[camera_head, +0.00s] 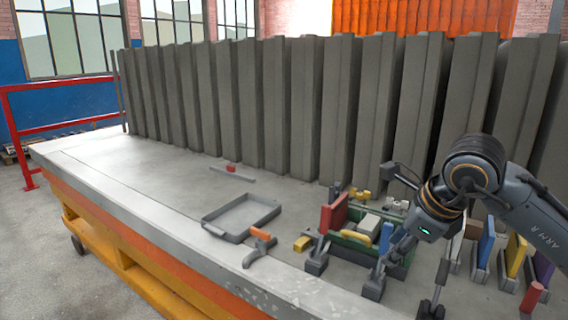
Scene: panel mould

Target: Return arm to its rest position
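My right arm comes in from the right edge, bent over the panel mould table (130,185). Its dark gripper (388,258) hangs at the near right of the table, in front of a green crate (402,270). The fingers blend with the dark parts around them, so I cannot tell their opening or whether they touch anything. My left gripper is not in view.
A grey tray (243,236) and an orange-handled tool (262,245) lie left of the crate. Coloured panels (515,256) stand at the right. Tall grey panels (305,110) line the back. The table's left part is largely clear. A red rail (65,130) stands left.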

